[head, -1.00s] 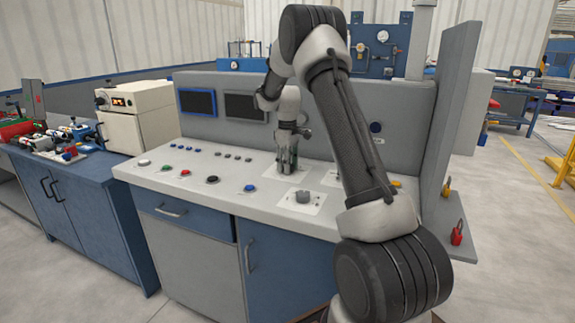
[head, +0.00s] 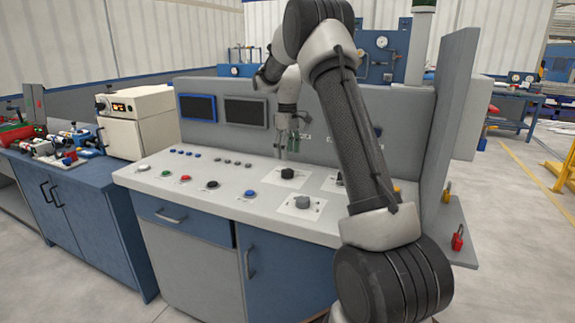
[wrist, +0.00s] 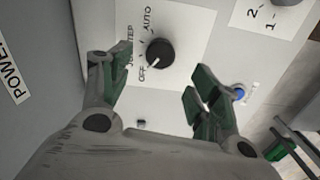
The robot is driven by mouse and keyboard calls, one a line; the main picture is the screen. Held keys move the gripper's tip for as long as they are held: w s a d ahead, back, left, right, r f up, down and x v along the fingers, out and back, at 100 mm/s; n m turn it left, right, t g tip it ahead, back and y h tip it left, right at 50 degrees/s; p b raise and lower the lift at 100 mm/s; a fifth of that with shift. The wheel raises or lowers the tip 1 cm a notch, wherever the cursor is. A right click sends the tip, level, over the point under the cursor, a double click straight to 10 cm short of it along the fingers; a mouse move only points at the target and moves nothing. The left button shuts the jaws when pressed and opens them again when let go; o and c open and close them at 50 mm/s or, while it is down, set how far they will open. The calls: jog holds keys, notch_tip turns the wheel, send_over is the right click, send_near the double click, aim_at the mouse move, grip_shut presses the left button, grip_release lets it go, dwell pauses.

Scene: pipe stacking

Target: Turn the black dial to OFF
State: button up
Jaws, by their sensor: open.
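The black dial (head: 287,173) sits on a white plate on the sloped console top. In the wrist view the dial (wrist: 160,53) has printed labels around it: OFF, a partly hidden one ending in STEP, and AUTO. A small white mark on its lower-left edge points toward the OFF label (wrist: 142,73). My gripper (head: 288,148) is raised above the dial, apart from it. In the wrist view my gripper (wrist: 160,85) has its green-padded fingers spread wide, with nothing between them.
A grey knob (head: 303,203) on its own plate is in front of the dial. A blue button (head: 250,193) and several other buttons lie to the left. The console's upright back panel (head: 330,115) stands close behind my gripper. Open air surrounds the dial.

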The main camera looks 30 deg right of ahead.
notch_tip(320, 180, up, 4)
jog(key=shift+r, duration=0.2)
dwell(0.5)
